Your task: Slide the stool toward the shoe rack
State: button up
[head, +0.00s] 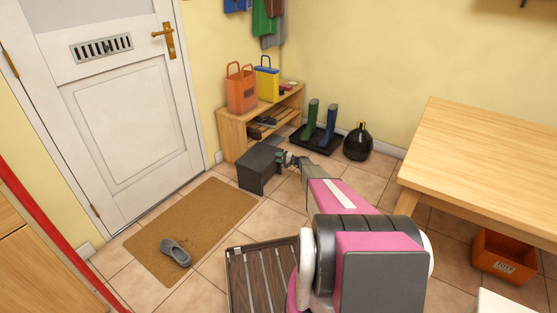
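The dark grey stool (257,174) stands on the tiled floor, close in front of the wooden shoe rack (233,136). The rack is against the far wall, with shoes on its shelf and bags on top. My arm reaches forward from the bottom of the head view. My gripper (284,158) is at the stool's right side, very near or touching its top edge. The fingers are small and partly overlap the stool, so I cannot tell whether they are open or shut.
A brown doormat (213,210) with a grey clog (175,253) lies left of the stool. A wooden table (490,155) is at right, a slatted wooden piece (262,273) in front.

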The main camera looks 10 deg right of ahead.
jog(key=shift+o, duration=0.7)
jog(key=shift+f, duration=0.1)
jog(key=v, duration=1)
jog(key=shift+s+d, duration=0.2)
jog(key=shift+d, duration=0.1)
jog(key=s+a+r+n+g+h, duration=0.1)
jog(key=s+a+r+g+h, duration=0.1)
jog(key=s+a+r, duration=0.5)
jog(key=s+a+r+n+g+h, duration=0.1)
jog(key=s+a+r+g, duration=0.25)
jog(key=s+a, duration=0.45)
jog(key=s+a+r+n+g+h, duration=0.15)
jog(key=s+a+r, duration=0.35)
jog(key=s, duration=0.5)
jog(key=s+a+r+h, duration=0.1)
jog(key=s+r+h, duration=0.2)
jog(key=s+r, duration=0.3)
jog(key=s+a+r+n+g+h, duration=0.1)
jog(key=s+r+h, duration=0.3)
jog(key=s, duration=1.3)
jog(key=s+a+r+n+h, duration=0.1)
jog(key=s+r+h, duration=0.3)
jog(key=s+r, duration=0.6)
jog(key=shift+s+g, duration=0.4)
jog(key=shift+s, duration=0.75)
